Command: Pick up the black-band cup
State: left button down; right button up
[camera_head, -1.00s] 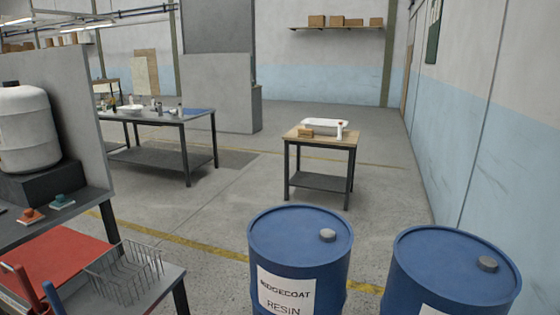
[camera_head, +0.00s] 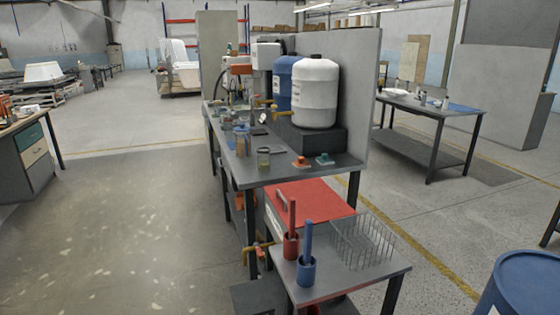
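Several small cups and jars stand on the grey workbench (camera_head: 330,168) in the middle of the view. One clear cup (camera_head: 263,162) with a dark upper band stands near the bench's front left edge. Another cup (camera_head: 242,143) stands behind it and to its left. They are too small for me to tell for sure which is the black-band cup. Neither of my grippers shows in the view.
A white drum (camera_head: 316,92) and a blue drum (camera_head: 283,82) stand at the bench's back panel (camera_head: 352,110). A lower side table holds a wire rack (camera_head: 362,243), a red pot (camera_head: 291,245) and a blue pot (camera_head: 306,270). The floor at left is free.

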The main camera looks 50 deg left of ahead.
aim_at(264, 153)
jog(key=k+j+z, duration=0.15)
jog(key=j+z, duration=0.3)
jog(key=k+j+z, duration=0.15)
jog(key=z, duration=0.3)
jog(key=k+j+z, duration=0.1)
jog(key=j+z, duration=0.15)
jog(key=z, duration=0.2)
jog(key=k+j+z, duration=0.1)
jog(key=z, duration=0.35)
jog(key=k+j+z, duration=0.15)
jog(key=z, duration=0.25)
jog(key=k+j+z, duration=0.2)
jog(key=z, duration=0.25)
jog(key=k+z, duration=0.15)
jog(key=z, duration=0.3)
jog(key=k+j+z, duration=0.3)
jog(key=k, duration=0.35)
jog(key=k+l+z, duration=0.1)
jog(key=k+z, duration=0.15)
jog(key=k, duration=0.4)
